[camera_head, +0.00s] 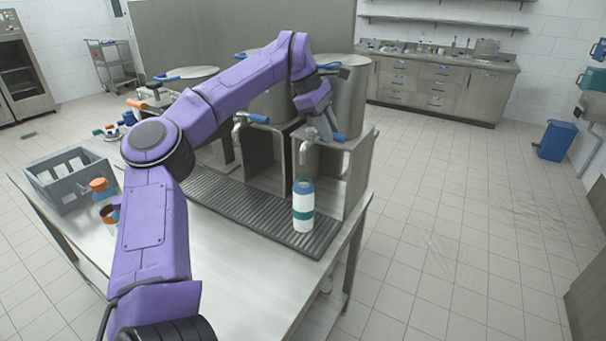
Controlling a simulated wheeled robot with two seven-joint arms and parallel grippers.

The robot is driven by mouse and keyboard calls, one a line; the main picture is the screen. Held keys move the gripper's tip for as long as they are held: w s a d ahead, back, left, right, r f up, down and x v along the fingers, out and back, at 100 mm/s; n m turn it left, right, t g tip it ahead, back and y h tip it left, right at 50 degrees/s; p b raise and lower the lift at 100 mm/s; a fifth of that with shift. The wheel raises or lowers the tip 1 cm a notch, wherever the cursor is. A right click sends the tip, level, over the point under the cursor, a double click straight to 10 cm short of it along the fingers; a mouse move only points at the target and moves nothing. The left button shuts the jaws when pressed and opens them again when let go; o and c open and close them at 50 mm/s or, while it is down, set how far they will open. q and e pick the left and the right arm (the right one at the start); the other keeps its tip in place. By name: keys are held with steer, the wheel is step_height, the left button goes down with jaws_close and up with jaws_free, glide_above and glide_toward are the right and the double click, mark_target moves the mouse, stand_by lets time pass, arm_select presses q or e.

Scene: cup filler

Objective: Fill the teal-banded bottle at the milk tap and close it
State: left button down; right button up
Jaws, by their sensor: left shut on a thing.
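The teal-banded bottle (303,212) stands upright on the ribbed drip tray, below a tap spout (303,153) at the right end of the row. Its body looks white around the teal band and its upper part is blue. I cannot tell whether that blue part is a cap, or whether liquid is running. My left gripper (326,130) is above the bottle at this tap, shut on the blue tap handle (341,137). The fingers partly hide the tap body. My right gripper is not in view.
The drip tray (222,198) runs along the steel table. A grey crate (62,190) and orange-topped bottles (99,186) are at the left. Steel vats (345,95) stand behind the taps. Another blue-handled tap (238,128) is left of my gripper. Bare tabletop lies in front.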

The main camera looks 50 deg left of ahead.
arm_select(q)
steer(key=shift+a+r+n, duration=0.1)
steer(key=shift+r+n, duration=0.05)
steer(key=shift+n, duration=0.15)
steer(key=c, duration=0.9)
jaws_free()
steer(key=shift+w, duration=0.15)
steer(key=shift+w+f, duration=0.2)
steer(key=p+v, duration=0.1)
steer(key=v, duration=0.9)
steer(key=shift+s+r, duration=0.15)
steer(key=shift+r, duration=0.1)
